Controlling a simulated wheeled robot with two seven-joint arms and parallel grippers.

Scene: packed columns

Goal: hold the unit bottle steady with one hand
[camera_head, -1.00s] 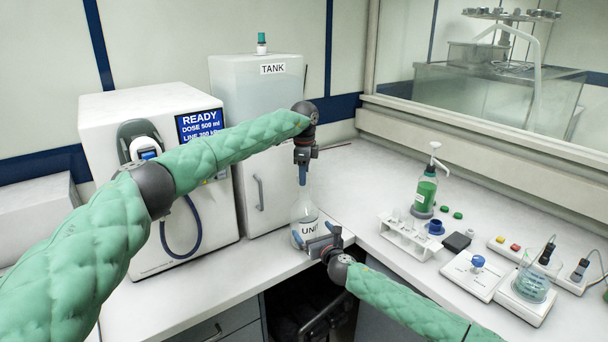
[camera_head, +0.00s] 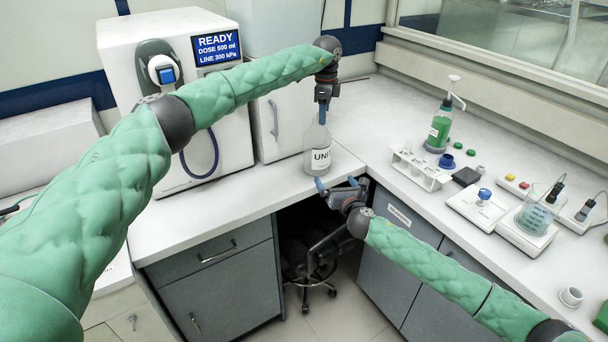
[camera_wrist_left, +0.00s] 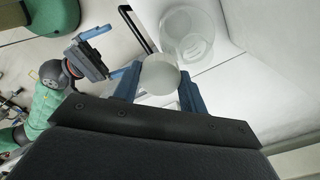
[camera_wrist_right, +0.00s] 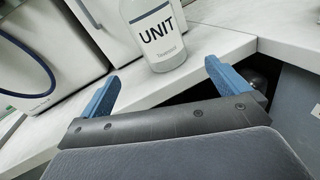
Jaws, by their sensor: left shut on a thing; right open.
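The unit bottle (camera_head: 320,156), clear with a white UNIT label, stands upright on the counter by its inner corner. My left gripper (camera_head: 322,112) comes down from above and is shut on the bottle's neck; in the left wrist view the round bottle top (camera_wrist_left: 160,76) sits between its blue fingers. My right gripper (camera_head: 336,184) is open and empty, in front of and below the bottle, apart from it. In the right wrist view the bottle (camera_wrist_right: 155,38) stands beyond the open blue fingers.
A white dispenser machine (camera_head: 170,100) with a READY screen stands left of the bottle, beside a white tank cabinet (camera_head: 285,125). On the right counter are a green pump bottle (camera_head: 439,128), a tube rack (camera_head: 420,168) and a beaker (camera_head: 535,216).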

